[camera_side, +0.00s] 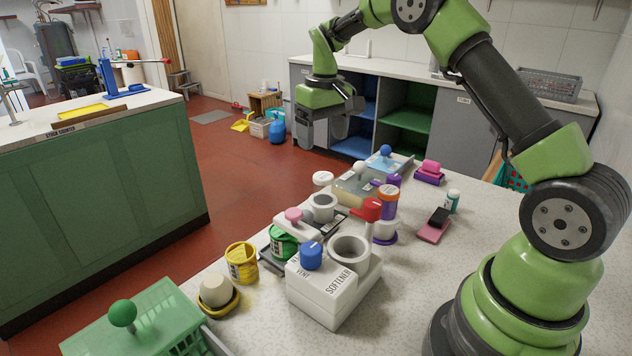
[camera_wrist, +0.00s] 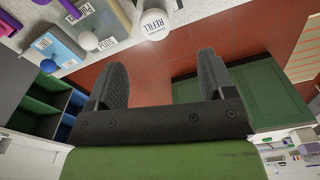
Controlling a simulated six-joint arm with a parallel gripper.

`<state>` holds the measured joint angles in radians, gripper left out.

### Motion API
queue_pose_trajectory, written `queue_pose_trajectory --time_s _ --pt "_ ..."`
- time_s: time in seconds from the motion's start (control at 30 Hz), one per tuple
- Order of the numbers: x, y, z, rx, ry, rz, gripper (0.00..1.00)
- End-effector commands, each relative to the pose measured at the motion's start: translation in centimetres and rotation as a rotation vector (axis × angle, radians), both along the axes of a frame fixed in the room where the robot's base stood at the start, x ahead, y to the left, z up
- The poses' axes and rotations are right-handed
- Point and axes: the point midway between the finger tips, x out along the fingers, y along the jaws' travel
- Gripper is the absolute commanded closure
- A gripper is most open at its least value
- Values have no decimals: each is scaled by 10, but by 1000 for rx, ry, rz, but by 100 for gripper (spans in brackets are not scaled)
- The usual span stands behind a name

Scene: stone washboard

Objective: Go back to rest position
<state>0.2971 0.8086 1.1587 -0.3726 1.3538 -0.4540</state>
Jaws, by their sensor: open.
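My gripper (camera_side: 305,134) is raised in the air beyond the far left edge of the speckled worktop (camera_side: 408,290) in the side view. In the wrist view its two dark fingers (camera_wrist: 163,82) stand wide apart with nothing between them. Red floor shows through the gap. My green and black arm arches up from the right and reaches over to the left. The gripper is apart from every object on the worktop.
A white softener block (camera_side: 335,295), a yellow tub (camera_side: 241,263), a green crate (camera_side: 150,325) and several bottles crowd the worktop. A white refill bottle (camera_wrist: 155,24) is nearest the fingers in the wrist view. A green counter (camera_side: 100,200) stands left; open floor lies between.

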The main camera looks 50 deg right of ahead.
Motion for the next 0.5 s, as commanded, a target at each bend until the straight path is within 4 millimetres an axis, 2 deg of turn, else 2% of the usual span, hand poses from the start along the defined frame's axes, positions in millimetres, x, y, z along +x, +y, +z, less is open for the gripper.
queue_pose_trajectory --time_s 0.17,0.3,0.5 --pt "-24 34 60 7 -110 -10 24" --pt "-59 64 101 28 -211 -26 24" --pt "-122 101 136 75 -349 -53 24"
